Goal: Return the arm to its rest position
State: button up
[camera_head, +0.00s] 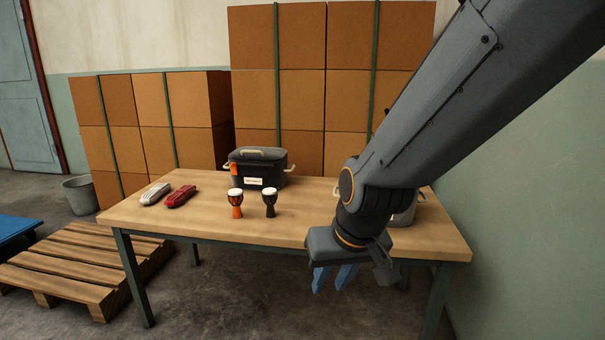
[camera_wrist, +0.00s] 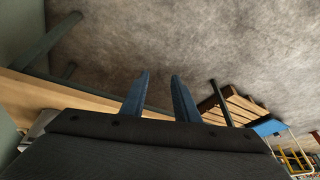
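My gripper (camera_head: 328,287) hangs from the arm at the front right of the table (camera_head: 300,231), in front of its near edge in the picture. Its two blue fingers point down, with a gap between them and nothing held. In the wrist view my gripper (camera_wrist: 160,76) shows its fingers apart, against the floor and the table edge. Two small goblet drums stand upright on the table, apart from my gripper: an orange-red one (camera_head: 236,205) and a dark one (camera_head: 269,205), both with pale tops.
A dark lidded container (camera_head: 258,170) stands behind the drums. A pale-grey object (camera_head: 155,194) and a red one (camera_head: 181,196) lie at the left. A grey pot (camera_head: 405,216) is partly hidden behind my arm. Stacked boxes (camera_head: 280,100) stand behind; a wooden pallet (camera_head: 80,264) lies at left.

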jog(key=s+d+r+n+g+h, duration=0.1)
jog(key=s+d+g, duration=0.1)
jog(key=s, duration=0.5)
jog(key=s+d+r+g, duration=0.2)
jog(key=s, duration=0.6)
jog(key=d+r+m+h+p, duration=0.1)
jog(key=d+r+m+p, duration=0.2)
jog(key=d+r+p, duration=0.7)
jog(key=shift+w+r+m+p, duration=0.3)
jog(key=shift+r+p, duration=0.85)
jog(key=shift+p, duration=4.55)
